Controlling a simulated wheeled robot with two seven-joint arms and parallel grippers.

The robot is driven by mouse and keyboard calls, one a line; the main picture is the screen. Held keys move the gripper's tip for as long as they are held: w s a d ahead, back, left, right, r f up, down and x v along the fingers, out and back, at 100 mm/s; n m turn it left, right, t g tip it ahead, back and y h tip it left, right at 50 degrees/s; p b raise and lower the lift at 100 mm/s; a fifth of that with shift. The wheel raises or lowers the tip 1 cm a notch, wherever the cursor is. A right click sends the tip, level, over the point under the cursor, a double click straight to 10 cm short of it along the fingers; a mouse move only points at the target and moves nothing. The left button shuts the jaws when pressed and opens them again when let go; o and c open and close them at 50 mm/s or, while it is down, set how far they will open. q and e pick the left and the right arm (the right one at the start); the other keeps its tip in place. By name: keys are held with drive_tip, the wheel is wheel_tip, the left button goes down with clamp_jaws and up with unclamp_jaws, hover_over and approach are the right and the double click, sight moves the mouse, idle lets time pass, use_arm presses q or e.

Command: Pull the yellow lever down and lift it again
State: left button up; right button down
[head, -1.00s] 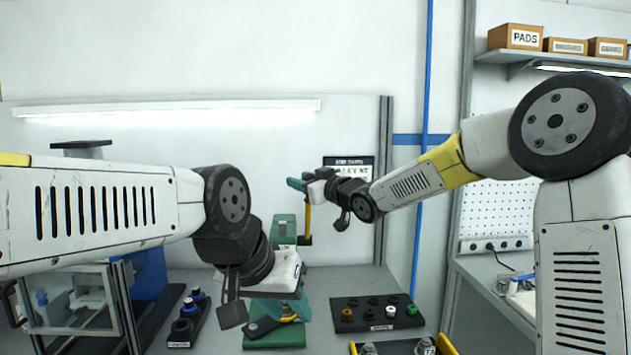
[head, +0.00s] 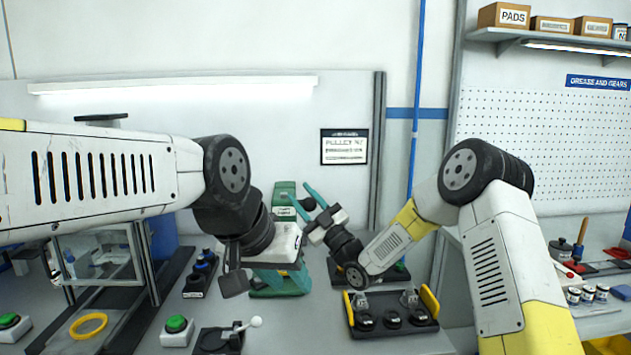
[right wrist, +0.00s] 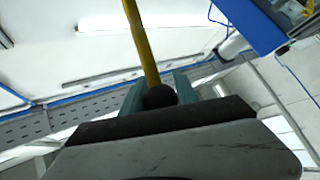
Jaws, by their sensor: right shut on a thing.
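The yellow lever (right wrist: 142,40) with its black ball knob (right wrist: 159,96) shows in the right wrist view. The knob lies between the teal fingers of my right gripper (right wrist: 160,92), which is shut on it. In the head view my right gripper (head: 309,202) is just right of the green machine's upper part (head: 285,194), and I cannot make out the lever there. My left gripper (head: 278,284) is lower, in front of the green machine. Its white body hides part of the machine, and whether its teal fingers are open or shut is unclear.
A black tray with yellow handles (head: 392,324) stands right of centre. A green button box (head: 177,331), a small lever unit (head: 222,341) and a dark strip of knobs (head: 197,278) are at the left front. A clear-walled frame (head: 98,255) stands at the left.

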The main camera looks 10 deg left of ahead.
drive_tip(key=shift+s+d+f+n+g+y, duration=0.1)
drive_tip(key=shift+s+f+n+g+y, duration=0.1)
drive_tip(key=shift+f+n+y, duration=0.35)
drive_tip(key=shift+s+d+f+n+g+y, duration=0.1)
drive_tip(key=shift+s+f+n+g+y, duration=0.15)
drive_tip(key=shift+f, duration=0.5)
drive_tip(key=shift+s+f+n+g+y, duration=0.2)
drive_tip(key=shift+f+n+y, duration=0.15)
drive_tip(key=shift+f, duration=0.3)
drive_tip(key=shift+f+t, duration=0.1)
drive_tip(key=shift+t, duration=0.15)
drive_tip(key=c, duration=0.9)
unclamp_jaws()
drive_tip(key=shift+c, duration=0.2)
drive_tip(key=v, duration=0.7)
drive_tip(key=shift+s+d, duration=0.15)
drive_tip(key=shift+d, duration=0.15)
drive_tip(key=shift+f, duration=0.15)
